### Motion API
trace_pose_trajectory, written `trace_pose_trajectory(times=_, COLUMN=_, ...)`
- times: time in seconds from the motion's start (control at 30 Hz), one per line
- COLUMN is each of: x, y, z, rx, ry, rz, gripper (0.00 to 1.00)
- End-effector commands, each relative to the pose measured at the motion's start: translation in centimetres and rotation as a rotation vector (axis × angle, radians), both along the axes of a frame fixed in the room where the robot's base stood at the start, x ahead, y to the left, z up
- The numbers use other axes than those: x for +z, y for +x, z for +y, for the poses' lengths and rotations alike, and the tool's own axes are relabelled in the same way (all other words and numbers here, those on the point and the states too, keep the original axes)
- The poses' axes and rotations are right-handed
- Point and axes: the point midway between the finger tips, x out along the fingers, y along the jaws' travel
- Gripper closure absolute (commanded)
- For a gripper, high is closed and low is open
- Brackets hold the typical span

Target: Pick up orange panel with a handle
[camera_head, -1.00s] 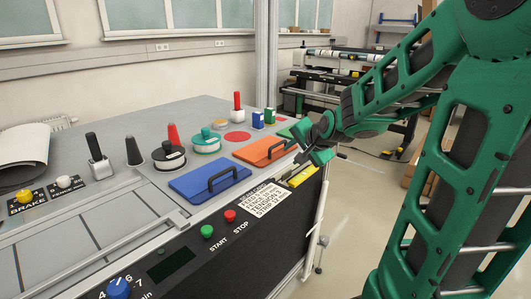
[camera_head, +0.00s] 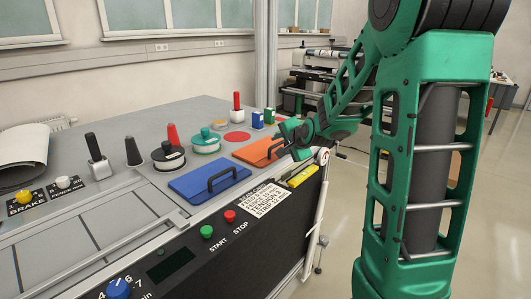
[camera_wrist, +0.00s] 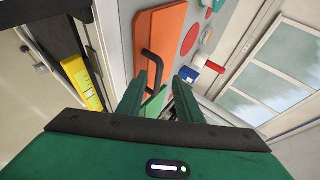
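The orange panel (camera_head: 252,153) lies flat on the grey bench top near its front right edge. It also shows in the wrist view (camera_wrist: 160,28), with its black handle (camera_wrist: 157,60) at the fingertips. My gripper (camera_head: 290,134) is over the right end of the panel in the head view and hides part of it and most of the handle. In the wrist view my gripper (camera_wrist: 168,68) is open, with a gap between its two green fingers. The handle appears close to the left finger; I cannot tell whether it touches.
A blue panel (camera_head: 205,184) with a black handle lies left of the orange one. A green panel (camera_wrist: 155,103) is partly hidden by the fingers. A red disc (camera_head: 237,136) and small blue block (camera_head: 257,120) stand behind.

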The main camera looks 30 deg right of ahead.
Motion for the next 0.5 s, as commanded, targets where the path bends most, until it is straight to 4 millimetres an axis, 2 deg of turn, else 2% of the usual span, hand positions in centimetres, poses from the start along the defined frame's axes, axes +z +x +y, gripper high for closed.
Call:
trace_pose_trajectory(times=0.23, x=-1.8, y=2.6, z=-0.3, rx=0.0, ry=0.001, rz=0.002, gripper=0.67)
trace_pose_trajectory(times=0.5, x=-2.2, y=3.5, z=-0.4, rx=0.001, ry=0.0, rz=0.001, gripper=0.67)
